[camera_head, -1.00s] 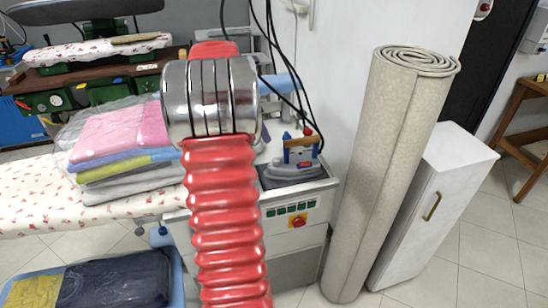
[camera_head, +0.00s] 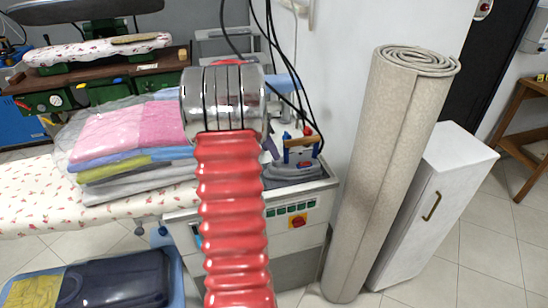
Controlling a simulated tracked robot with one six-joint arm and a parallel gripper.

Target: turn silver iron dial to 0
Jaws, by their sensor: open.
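The silver iron (camera_head: 292,172) rests on the metal top of the ironing station, right of my arm. It has a brown handle with blue parts and a red knob-like part at its upper right. Its dial and the dial's setting are too small to make out. My red ribbed arm and its shiny metal joint stand in front of the station. A small grey-purple piece (camera_head: 270,149) beside the arm, just left of the iron, looks like part of my gripper. The rest of the gripper is hidden behind my arm. I see nothing held.
The station front (camera_head: 272,235) has green switches and a red rotary switch (camera_head: 297,221) on yellow. Folded clothes (camera_head: 125,150) lie on the floral ironing board (camera_head: 35,200) at left. A rolled carpet (camera_head: 375,170) and white cabinet (camera_head: 430,210) stand at right. Black cables hang above the iron.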

